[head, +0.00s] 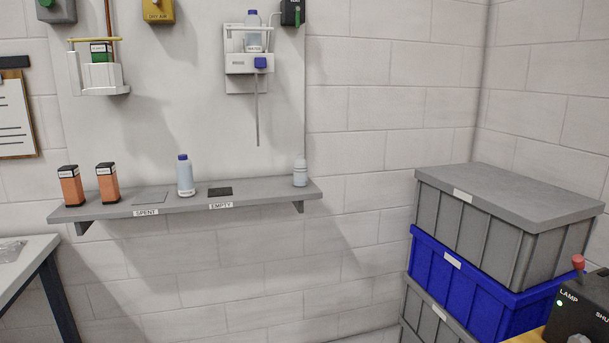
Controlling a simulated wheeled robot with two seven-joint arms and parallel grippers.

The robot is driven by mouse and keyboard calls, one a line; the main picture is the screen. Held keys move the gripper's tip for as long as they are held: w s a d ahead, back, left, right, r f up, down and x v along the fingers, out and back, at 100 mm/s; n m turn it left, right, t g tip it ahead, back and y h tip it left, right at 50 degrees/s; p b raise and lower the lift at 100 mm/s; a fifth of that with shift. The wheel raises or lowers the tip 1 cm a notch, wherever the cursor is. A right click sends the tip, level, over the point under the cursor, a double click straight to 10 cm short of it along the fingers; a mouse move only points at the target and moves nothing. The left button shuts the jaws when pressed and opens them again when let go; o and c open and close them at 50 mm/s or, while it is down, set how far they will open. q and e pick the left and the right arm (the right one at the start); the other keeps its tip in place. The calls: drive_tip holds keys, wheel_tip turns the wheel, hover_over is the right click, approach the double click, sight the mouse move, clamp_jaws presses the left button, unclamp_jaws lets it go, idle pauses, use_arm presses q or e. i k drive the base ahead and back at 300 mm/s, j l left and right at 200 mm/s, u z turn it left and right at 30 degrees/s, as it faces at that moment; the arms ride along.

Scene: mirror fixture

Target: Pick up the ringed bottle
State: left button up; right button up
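Two bottles stand upright on the grey wall shelf (250,199). One is a pale blue bottle (185,178) with a dark blue cap, near the shelf's middle. The other is a smaller pale bottle (300,173) with a light cap, at the shelf's right end. A third pale bottle (254,42) with a dark blue cap sits in the white wall holder (240,63) above. I cannot make out a clear ring on any of them at this size. Neither of my grippers is in view.
Two orange boxes (71,187) with black tops stand on the shelf's left. The shelf carries SPENT (146,212) and EMPTY (221,205) labels. Stacked grey and blue crates (465,285) fill the right. A black lamp box (580,310) is at lower right, a table edge (28,262) at left.

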sight(299, 165)
drive_tip(key=i+l+u, duration=0.1)
drive_tip(key=i+u, duration=0.15)
drive_tip(key=i, duration=1.3)
drive_tip(key=i+l+u, duration=0.2)
drive_tip(key=i+l, duration=0.4)
drive_tip(key=l, duration=0.25)
drive_tip(key=i+l, duration=0.15)
drive_tip(key=l, duration=0.2)
drive_tip(key=k+j+z, duration=0.35)
drive_tip(key=k+j, duration=0.15)
drive_tip(key=i+l+u, duration=0.4)
drive_tip(key=k+j, duration=0.1)
